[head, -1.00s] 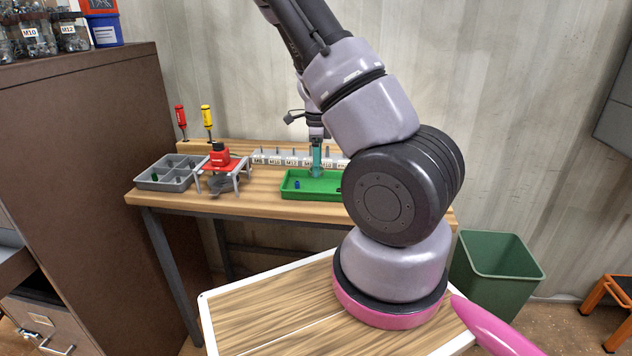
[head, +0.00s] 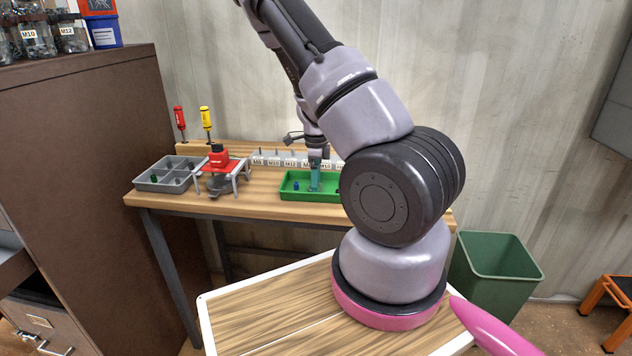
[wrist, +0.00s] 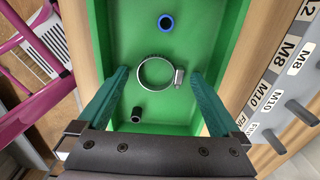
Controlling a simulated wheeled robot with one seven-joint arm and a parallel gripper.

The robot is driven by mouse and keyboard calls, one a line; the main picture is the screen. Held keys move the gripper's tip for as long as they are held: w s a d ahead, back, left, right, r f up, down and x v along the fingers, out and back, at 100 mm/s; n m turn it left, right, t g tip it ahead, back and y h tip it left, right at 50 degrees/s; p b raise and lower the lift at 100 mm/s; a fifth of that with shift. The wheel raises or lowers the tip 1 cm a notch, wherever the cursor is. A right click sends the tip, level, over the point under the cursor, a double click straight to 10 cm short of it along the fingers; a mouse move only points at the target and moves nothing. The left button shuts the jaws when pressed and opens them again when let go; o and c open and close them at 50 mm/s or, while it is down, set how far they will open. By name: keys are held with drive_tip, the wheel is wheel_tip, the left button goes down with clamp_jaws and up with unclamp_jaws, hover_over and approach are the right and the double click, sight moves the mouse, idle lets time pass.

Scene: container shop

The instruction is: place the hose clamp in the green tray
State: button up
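The hose clamp (wrist: 157,73), a silver metal band with a screw housing on its right side, lies in the green tray (wrist: 190,22) in the wrist view. My gripper (wrist: 159,72) is open, with one teal finger on each side of the clamp and a visible gap to both. In the head view my gripper (head: 314,187) reaches down into the green tray (head: 296,198) on the workbench. The clamp cannot be made out in the head view.
A red-topped stand (head: 220,165) and a grey divided tray (head: 165,180) are to the left.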

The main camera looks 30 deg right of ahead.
drive_tip(key=s+a+r+n+t+y, duration=0.1)
drive_tip(key=s+a+r+n, duration=0.15)
drive_tip(key=r, duration=0.75)
drive_tip(key=s+a+r+n+y, duration=0.1)
drive_tip(key=a+r+n+y, duration=0.15)
drive_tip(key=r, duration=0.75)
drive_tip(key=s+a+r+n+t, duration=0.3)
drive_tip(key=s+a+r+n, duration=0.1)
drive_tip(key=s+r+n, duration=0.3)
drive_tip(key=s+a+r+n+t+h, duration=0.1)
drive_tip(key=s+a+r+n+t, duration=0.2)
drive_tip(key=s+r+n, duration=0.5)
wheel_tip(320, 180, up, 4)
drive_tip(key=shift+s+a+r, duration=0.1)
drive_tip(key=shift+s+a, duration=0.65)
drive_tip(key=shift+s, duration=0.15)
drive_tip(key=shift+h, duration=0.25)
